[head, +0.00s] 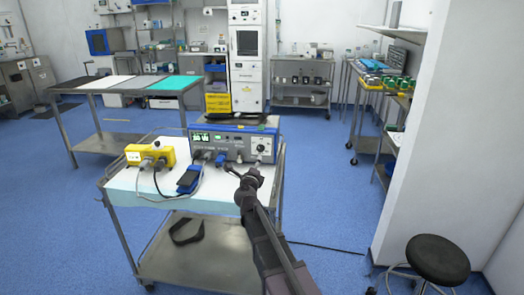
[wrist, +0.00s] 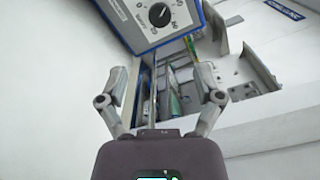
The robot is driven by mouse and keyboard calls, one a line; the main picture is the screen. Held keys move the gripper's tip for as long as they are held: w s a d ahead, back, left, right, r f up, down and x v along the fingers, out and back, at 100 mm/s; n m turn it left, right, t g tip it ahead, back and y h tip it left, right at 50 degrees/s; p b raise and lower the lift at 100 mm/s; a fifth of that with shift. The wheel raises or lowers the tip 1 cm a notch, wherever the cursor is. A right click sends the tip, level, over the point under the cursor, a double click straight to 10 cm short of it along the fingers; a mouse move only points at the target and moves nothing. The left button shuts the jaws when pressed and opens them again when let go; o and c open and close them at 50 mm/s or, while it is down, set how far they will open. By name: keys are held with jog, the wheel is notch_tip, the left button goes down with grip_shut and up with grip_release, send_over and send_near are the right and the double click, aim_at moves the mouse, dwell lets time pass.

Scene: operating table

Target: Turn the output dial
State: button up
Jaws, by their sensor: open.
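The output dial (wrist: 159,14) is a round black knob on a white scale plate, on the front panel of a blue and grey box-shaped unit (head: 215,144) on the cart. In the head view the dial (head: 261,147) is at the right end of the panel. My gripper (head: 243,172) is in front of and below the dial in the head view. In the wrist view my gripper (wrist: 163,84) is open and empty, its two fingers spread apart. The dial is beyond the fingertips, near the top edge of that view, not between the fingers.
A yellow box (head: 150,155) with plugged cables and a blue pedal-like item (head: 189,180) stand on the draped cart (head: 138,192), left of my gripper. A black stool (head: 438,258) stands at the lower right.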

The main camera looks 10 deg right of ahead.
aim_at(261, 149)
jog(key=x, duration=1.3)
jog(key=shift+w+d, duration=0.1)
jog(key=shift+w, duration=0.2)
jog(key=c, duration=1.2)
